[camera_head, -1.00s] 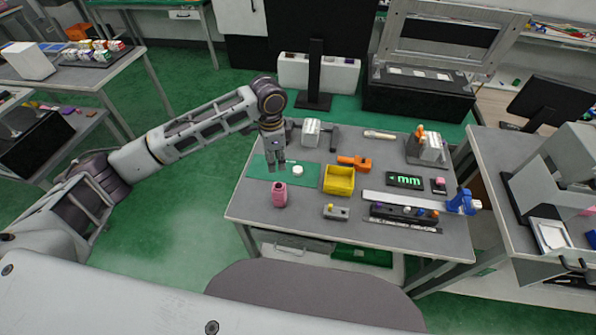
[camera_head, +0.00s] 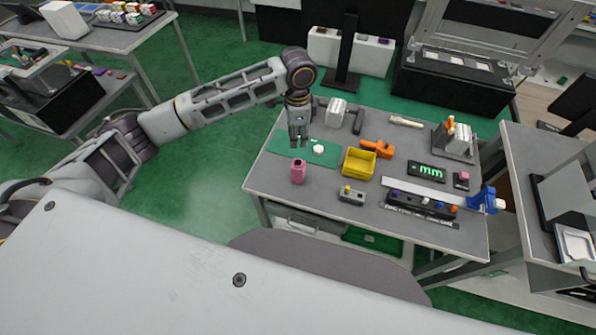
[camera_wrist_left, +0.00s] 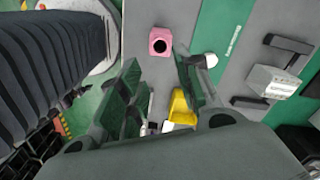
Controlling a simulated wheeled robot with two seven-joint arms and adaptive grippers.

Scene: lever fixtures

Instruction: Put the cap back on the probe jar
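The pink jar (camera_head: 298,172) stands upright on the grey table near its front left. Its dark round mouth is uncovered in the wrist view (camera_wrist_left: 160,42). A small white cap (camera_head: 318,149) lies on the green mat (camera_head: 325,160), behind and right of the jar. In the wrist view the cap (camera_wrist_left: 211,60) is partly hidden by a finger. My left gripper (camera_head: 298,138) hangs pointing down over the mat, left of the cap and behind the jar, touching neither. Its fingers (camera_wrist_left: 158,92) are spread apart with nothing between them. My right gripper is not in view.
A yellow bin (camera_head: 358,162) stands right of the cap, with an orange clamp-like part (camera_head: 377,148) behind it. A white-and-grey device (camera_head: 337,112) stands behind the mat. The table's front left corner is clear.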

